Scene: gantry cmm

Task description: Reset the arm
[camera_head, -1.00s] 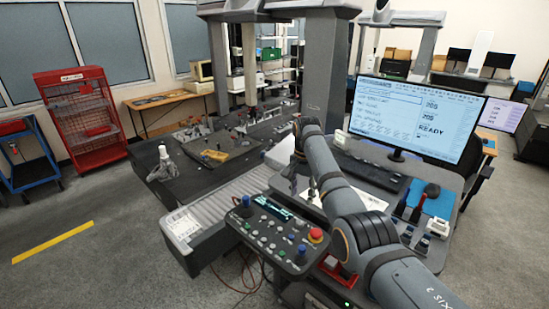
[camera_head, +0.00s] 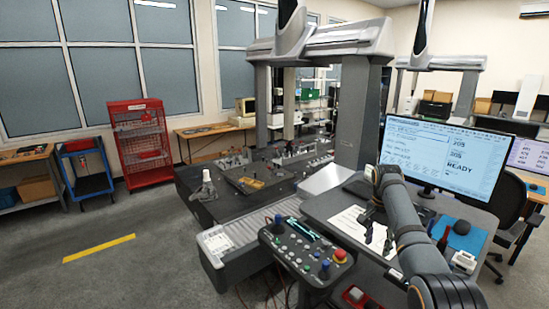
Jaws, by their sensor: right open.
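My right arm (camera_head: 412,240) comes in from the lower right and reaches over the desk beside the monitor. My right gripper (camera_head: 378,236) points down above the white paper sheet on the desk, with its fingers apart and nothing between them. Whether the fingertips touch the desk is hard to tell. My left arm and gripper do not show.
The control panel (camera_head: 305,250) with a red button stands left of my arm. The monitor (camera_head: 446,153) is behind it. The gantry machine's dark table (camera_head: 225,207) lies to the left. A red cabinet (camera_head: 141,143) stands by the windows. The left floor is clear.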

